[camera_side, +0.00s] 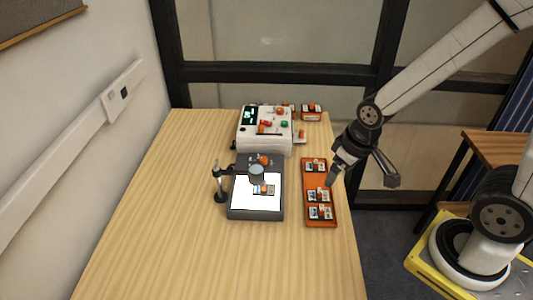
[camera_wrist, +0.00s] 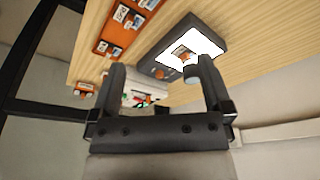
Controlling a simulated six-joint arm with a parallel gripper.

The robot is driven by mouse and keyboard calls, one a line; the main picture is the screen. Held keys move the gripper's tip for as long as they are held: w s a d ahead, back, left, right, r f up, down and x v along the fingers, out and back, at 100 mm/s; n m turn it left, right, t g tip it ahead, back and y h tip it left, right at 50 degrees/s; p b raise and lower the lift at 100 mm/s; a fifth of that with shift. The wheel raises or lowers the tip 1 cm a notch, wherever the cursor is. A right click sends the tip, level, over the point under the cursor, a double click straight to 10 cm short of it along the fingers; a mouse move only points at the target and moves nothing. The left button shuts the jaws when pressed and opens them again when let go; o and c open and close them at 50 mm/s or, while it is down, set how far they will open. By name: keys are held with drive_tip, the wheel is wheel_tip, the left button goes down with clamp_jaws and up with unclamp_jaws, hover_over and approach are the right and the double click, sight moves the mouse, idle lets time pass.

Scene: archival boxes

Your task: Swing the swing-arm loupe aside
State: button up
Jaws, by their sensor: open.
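The swing-arm loupe (camera_side: 257,173) is a grey round lens head on an arm from a dark post (camera_side: 220,188) at the left of the light box (camera_side: 257,214). The loupe hangs over the lit white panel, above a small orange-and-dark piece (camera_side: 267,189) there. In the wrist view the loupe (camera_wrist: 191,78) shows beside the right finger, partly hidden by it.
An orange tray (camera_side: 320,223) with several small framed pieces lies right of the light box. A white device (camera_side: 264,145) with coloured knobs stands behind the light box. A small orange holder (camera_side: 311,113) sits at the back right. The table front is clear.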

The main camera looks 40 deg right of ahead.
idle(0.4)
drive_tip(key=g, duration=0.2)
hover_over(256, 169)
drive_tip(key=s, duration=0.1)
drive_tip(key=f, duration=0.3)
drive_tip(key=shift+s+d+f, duration=0.1)
drive_tip(key=shift+d+f, duration=0.15)
drive_tip(key=shift+f, duration=0.05)
drive_tip(key=shift+w+a+f+g, duration=0.25)
drive_tip(key=shift+w+g, duration=0.05)
drive_tip(key=shift+w, duration=0.25)
drive_tip(key=shift+f, duration=0.15)
drive_tip(key=shift+f, duration=3.75)
clamp_jaws()
